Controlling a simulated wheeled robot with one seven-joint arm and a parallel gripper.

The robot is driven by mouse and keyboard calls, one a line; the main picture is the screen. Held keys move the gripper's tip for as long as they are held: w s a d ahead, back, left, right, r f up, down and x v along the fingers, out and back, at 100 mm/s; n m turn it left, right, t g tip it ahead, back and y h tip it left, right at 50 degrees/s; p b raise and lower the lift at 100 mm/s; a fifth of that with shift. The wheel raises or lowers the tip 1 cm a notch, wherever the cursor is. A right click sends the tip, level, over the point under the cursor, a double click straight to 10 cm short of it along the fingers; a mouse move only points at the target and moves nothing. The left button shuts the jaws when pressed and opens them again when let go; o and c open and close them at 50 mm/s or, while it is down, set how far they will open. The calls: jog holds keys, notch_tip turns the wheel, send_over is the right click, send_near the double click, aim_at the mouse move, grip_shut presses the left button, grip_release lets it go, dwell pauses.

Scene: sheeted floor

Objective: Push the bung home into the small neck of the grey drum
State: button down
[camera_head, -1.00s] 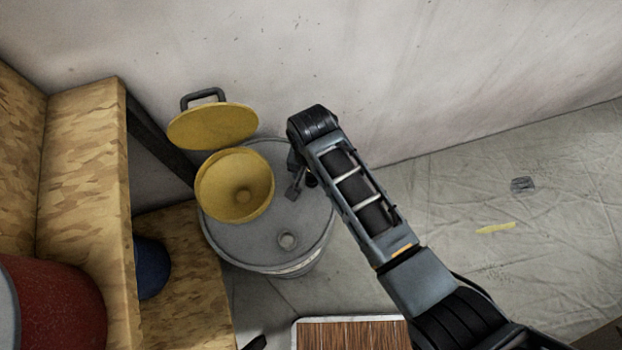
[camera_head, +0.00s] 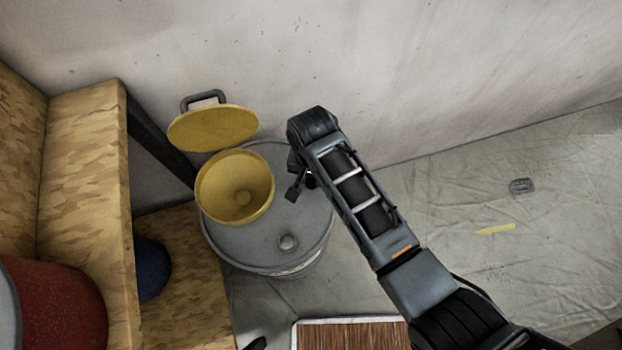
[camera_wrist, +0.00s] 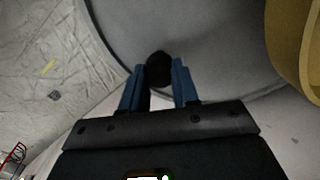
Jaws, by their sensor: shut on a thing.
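The grey drum (camera_head: 231,246) stands upright against the wall, and its top also fills the upper middle of the wrist view (camera_wrist: 215,50). My gripper (camera_wrist: 158,67) is over the right part of the drum top, pointing down. Its blue fingers are shut on a black round bung (camera_wrist: 159,70). The bung's lower end is hidden, so I cannot tell whether it touches a neck. In the head view my arm covers most of the gripper.
A yellow funnel (camera_head: 222,190) stands on the drum's left side, its yellow lid (camera_head: 211,128) raised behind it. A wooden shelf (camera_head: 85,170) with a red drum (camera_head: 55,305) and a blue object (camera_head: 151,268) is at left. The sheeted floor at right is mostly clear.

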jog(key=shift+r+p, duration=2.25)
notch_tip(320, 180, up, 2)
jog(key=shift+r+p, duration=0.1)
jog(key=shift+p, duration=1.05)
jog(key=shift+r, duration=0.85)
